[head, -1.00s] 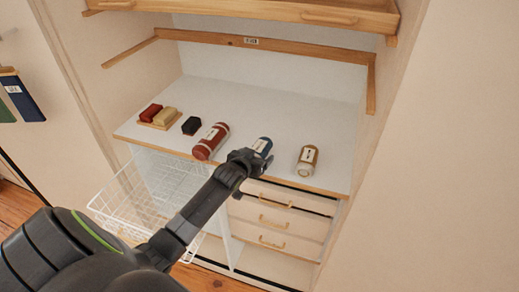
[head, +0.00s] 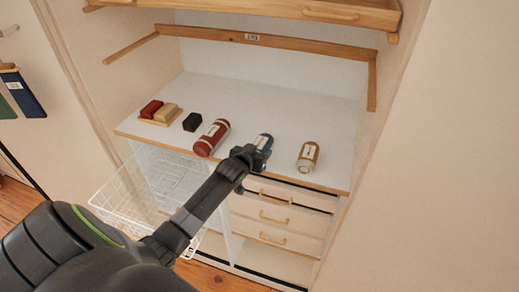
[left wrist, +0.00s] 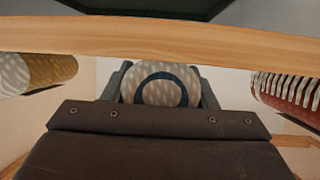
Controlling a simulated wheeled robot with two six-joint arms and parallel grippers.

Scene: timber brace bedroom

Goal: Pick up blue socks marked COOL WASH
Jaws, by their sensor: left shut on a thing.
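The blue socks (head: 263,141) are a rolled bundle with a pale label, near the front edge of the white shelf, between a red roll and a mustard roll. The label's writing is too small to read. My left gripper (head: 251,154) reaches them from the front and is shut on them, hiding their near end. In the left wrist view, the round end of the blue socks (left wrist: 161,86) shows between the fingers, pale with a dark blue ring. Whether the socks touch the shelf is unclear. My right gripper is not in view.
The red roll (head: 211,138) and mustard roll (head: 308,157) lie on either side. A black block (head: 192,122) and a wooden tray (head: 147,121) with red and tan blocks are left. Drawers (head: 270,215) and a wire basket (head: 115,200) sit below the wooden-edged shelf (head: 250,95).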

